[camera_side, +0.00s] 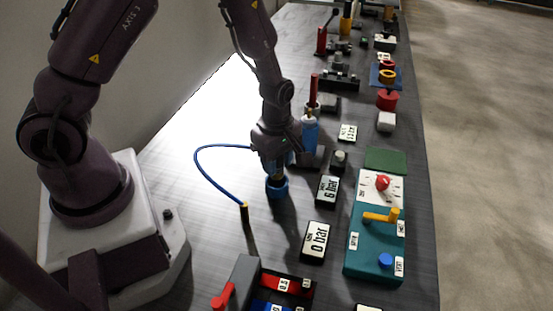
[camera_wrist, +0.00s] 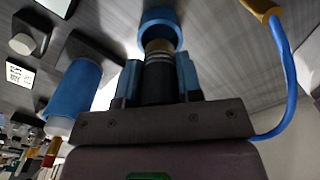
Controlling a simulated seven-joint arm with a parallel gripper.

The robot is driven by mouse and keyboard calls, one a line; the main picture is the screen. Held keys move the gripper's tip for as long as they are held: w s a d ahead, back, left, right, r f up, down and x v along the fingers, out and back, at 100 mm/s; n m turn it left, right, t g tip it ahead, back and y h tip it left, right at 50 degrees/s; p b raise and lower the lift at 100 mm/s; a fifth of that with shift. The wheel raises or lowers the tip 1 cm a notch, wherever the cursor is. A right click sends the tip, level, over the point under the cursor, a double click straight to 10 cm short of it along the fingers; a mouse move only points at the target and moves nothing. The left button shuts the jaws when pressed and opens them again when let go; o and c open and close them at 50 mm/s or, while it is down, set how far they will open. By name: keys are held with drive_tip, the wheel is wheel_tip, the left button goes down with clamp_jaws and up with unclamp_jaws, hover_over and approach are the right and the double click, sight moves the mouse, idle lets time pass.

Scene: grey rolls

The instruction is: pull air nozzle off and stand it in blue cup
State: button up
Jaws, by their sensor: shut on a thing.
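My gripper (camera_side: 272,166) is shut on the air nozzle, a dark ridged cylinder with a brass end. In the wrist view the nozzle (camera_wrist: 158,80) sits between the blue fingers of my gripper (camera_wrist: 160,74). The blue cup (camera_side: 277,188) stands on the table right below the gripper. In the wrist view the blue cup (camera_wrist: 176,20) shows as a ring just beyond the brass end, which overlaps its near rim. I cannot tell whether the end is inside the cup or just above it.
A blue hose (camera_side: 205,174) loops left from a brass-topped post (camera_side: 245,214) towards my gripper. A blue bottle (camera_side: 309,135) stands close behind on the right. A "0 bar" block (camera_side: 316,240) and a teal panel (camera_side: 374,248) lie to the right.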

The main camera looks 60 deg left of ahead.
drive_tip(key=shift+f, duration=1.75)
drive_tip(key=o, duration=1.1)
wheel_tip(320, 180, up, 13)
